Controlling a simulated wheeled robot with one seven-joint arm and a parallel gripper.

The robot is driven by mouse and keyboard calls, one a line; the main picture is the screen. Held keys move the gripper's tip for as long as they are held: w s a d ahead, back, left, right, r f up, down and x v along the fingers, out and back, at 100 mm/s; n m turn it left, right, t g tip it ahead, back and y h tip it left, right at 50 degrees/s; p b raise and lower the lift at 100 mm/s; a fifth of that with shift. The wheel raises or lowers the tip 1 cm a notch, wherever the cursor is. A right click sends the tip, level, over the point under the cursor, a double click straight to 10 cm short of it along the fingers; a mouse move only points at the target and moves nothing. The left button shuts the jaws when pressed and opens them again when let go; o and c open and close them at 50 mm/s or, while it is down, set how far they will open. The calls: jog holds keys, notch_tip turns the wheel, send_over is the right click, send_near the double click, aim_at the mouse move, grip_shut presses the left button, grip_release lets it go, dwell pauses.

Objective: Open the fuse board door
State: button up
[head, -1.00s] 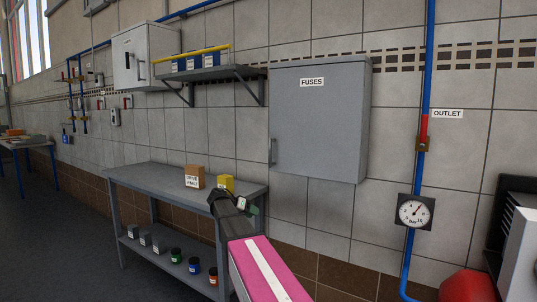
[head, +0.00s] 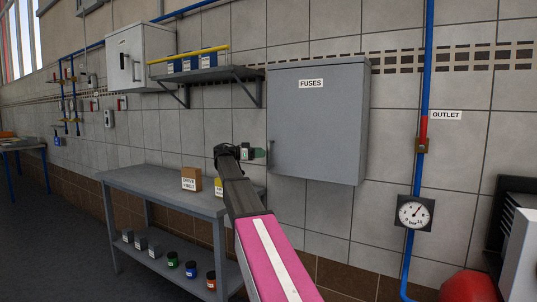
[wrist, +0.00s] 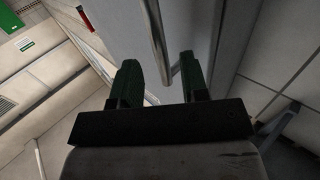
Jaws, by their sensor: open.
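The fuse board (head: 318,120) is a grey wall cabinet labelled FUSES, with its door shut. Its vertical bar handle (head: 272,154) is at the door's lower left edge. My gripper (head: 262,153) is beside the handle, just to its left in the head view. In the wrist view the two dark green fingers (wrist: 159,80) are apart, and the handle (wrist: 156,45) shows as a metal bar beyond and between them. I cannot tell whether the bar is between the fingertips in depth. Nothing is held.
A grey workbench (head: 150,185) below left carries a cardboard box (head: 191,179) and a partly hidden yellow box (head: 219,186). A wall shelf (head: 208,75) is up left. A blue pipe with a gauge (head: 413,212) is on the right.

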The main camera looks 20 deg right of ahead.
aim_at(268, 152)
jog(key=shift+s+d, duration=0.15)
jog(key=shift+d, duration=0.95)
jog(key=shift+s+d, duration=0.1)
jog(key=shift+d, duration=0.95)
grip_shut()
